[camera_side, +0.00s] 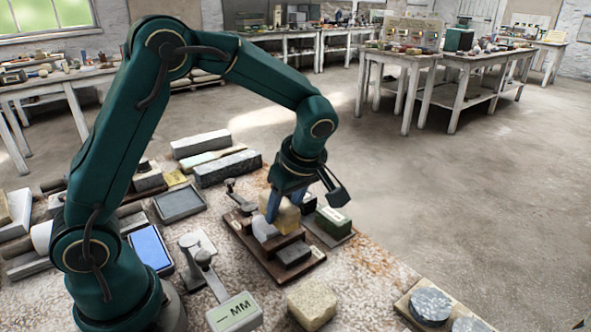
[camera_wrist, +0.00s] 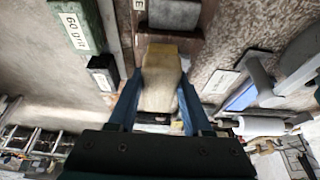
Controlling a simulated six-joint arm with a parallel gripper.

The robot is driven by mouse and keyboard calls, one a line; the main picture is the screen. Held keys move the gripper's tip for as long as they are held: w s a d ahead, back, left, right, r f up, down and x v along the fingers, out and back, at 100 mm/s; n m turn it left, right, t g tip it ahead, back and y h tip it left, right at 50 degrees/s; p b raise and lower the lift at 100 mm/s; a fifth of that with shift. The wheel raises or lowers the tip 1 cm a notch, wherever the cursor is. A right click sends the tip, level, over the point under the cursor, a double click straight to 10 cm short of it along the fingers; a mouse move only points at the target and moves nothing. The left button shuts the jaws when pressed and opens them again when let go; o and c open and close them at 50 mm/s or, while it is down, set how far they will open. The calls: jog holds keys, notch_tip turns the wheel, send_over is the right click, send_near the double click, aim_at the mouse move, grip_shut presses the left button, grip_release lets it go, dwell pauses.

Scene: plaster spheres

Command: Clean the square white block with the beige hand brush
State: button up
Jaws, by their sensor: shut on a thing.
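My gripper (camera_side: 286,203) is shut on a beige, block-shaped thing that looks like the beige hand brush (camera_side: 287,220). In the wrist view the brush (camera_wrist: 161,88) sits between the two blue fingers of my gripper (camera_wrist: 160,79). Its bristles cannot be made out. A whitish block (camera_side: 263,229), apparently the square white block, shows just left of and below the brush on a dark wooden board (camera_side: 272,268). Part of it is hidden behind the brush and a finger. I cannot tell whether the brush touches it.
A dark grey block (camera_side: 293,253) sits at the board's front. A green labelled block (camera_side: 332,220) stands close on the right. A pale rough block (camera_side: 312,304), an MM-marked tool (camera_side: 234,312), a blue-faced tray (camera_side: 150,249) and long stone bars (camera_side: 228,167) lie around.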

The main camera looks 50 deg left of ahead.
jog(key=shift+f, duration=0.15)
jog(key=shift+a, duration=0.15)
jog(key=shift+a, duration=0.95)
jog(key=shift+d, duration=2.25)
jog(key=shift+a, duration=0.15)
